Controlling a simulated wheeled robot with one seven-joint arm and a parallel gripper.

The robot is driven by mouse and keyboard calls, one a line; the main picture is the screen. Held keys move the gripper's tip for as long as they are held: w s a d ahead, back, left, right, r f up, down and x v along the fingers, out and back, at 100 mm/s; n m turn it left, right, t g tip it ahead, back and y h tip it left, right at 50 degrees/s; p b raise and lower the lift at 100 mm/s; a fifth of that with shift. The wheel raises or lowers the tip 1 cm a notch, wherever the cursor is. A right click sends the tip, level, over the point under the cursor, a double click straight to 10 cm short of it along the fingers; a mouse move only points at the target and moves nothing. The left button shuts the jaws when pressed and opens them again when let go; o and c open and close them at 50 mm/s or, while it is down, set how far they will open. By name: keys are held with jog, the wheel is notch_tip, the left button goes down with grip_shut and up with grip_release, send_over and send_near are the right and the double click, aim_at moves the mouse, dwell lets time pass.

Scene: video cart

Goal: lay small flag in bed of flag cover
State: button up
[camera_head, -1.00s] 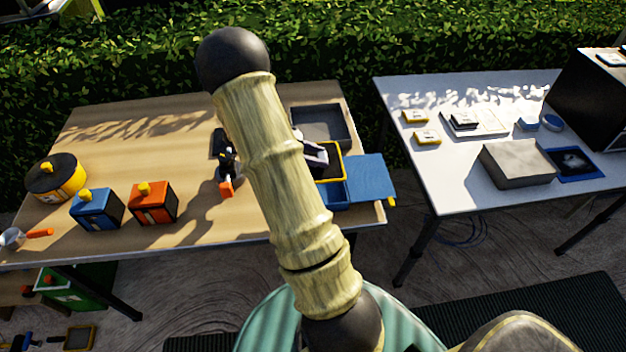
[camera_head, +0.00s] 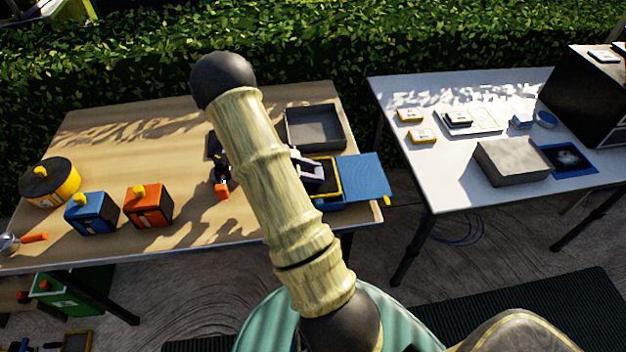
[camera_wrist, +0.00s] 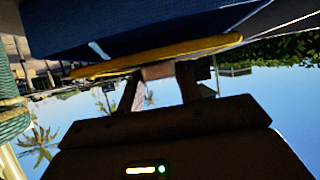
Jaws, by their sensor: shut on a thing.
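The small flag, a dark panel with a yellow frame (camera_head: 337,182), is partly hidden by my arm at the right end of the wooden table. The flag cover is blue, with a flat blue panel (camera_head: 365,178) to the right and its tray rim (camera_head: 332,207) under the flag. My gripper (camera_head: 312,172) is shut on the flag, over the cover's bed. In the wrist view, my gripper (camera_wrist: 160,75) meets the flag's yellow edge (camera_wrist: 195,48), with a dark blue surface (camera_wrist: 130,25) close beside it. I cannot tell whether the flag touches the bed.
A grey open tray (camera_head: 316,127) stands just behind the cover. Orange (camera_head: 149,206), blue (camera_head: 91,214) and yellow (camera_head: 50,184) containers stand at the table's left. A white table (camera_head: 455,185) is to the right, across a gap.

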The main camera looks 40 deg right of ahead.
jog(key=shift+a, duration=0.1)
jog(key=shift+f, duration=1.85)
jog(key=shift+f, duration=0.15)
jog(key=o, duration=1)
jog(key=shift+w+a+r, duration=0.15)
jog(key=shift+r, duration=0.1)
jog(key=v, duration=1.1)
jog(key=shift+w+a+r+b, duration=0.1)
jog(key=shift+w+a+b, duration=0.1)
jog(key=shift+w+b, duration=0.1)
